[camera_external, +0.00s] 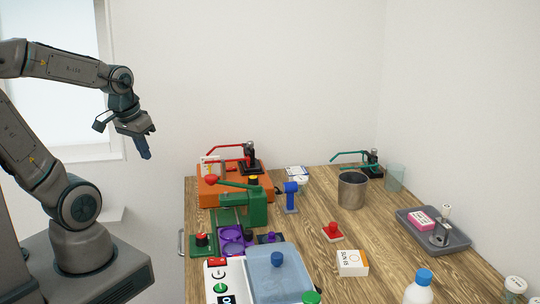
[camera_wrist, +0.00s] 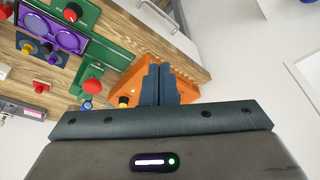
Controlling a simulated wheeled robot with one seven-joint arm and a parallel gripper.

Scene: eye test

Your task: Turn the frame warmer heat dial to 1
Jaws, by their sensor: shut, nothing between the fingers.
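My gripper (camera_external: 145,148) is shut and empty, raised in the air left of the table and pointing down. In the wrist view its blue-grey fingers (camera_wrist: 159,85) are together. No frame warmer is clearly labelled. A red-topped black knob (camera_external: 202,240) sits on a green plate at the table's left edge; the knob also shows in the wrist view (camera_wrist: 72,12). A white box (camera_external: 237,274) at the front carries a red switch and a green knob (camera_external: 220,288). I cannot tell which of these is the heat dial, and no dial setting is readable. My gripper touches none of them.
A green lever press (camera_external: 257,208) and an orange base (camera_external: 208,196) with a red-handled device stand at the table's left. A purple tray (camera_external: 233,250), metal cup (camera_external: 352,190), grey tray (camera_external: 455,241) and bottle (camera_external: 417,293) are also on the wooden table (camera_external: 395,266).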

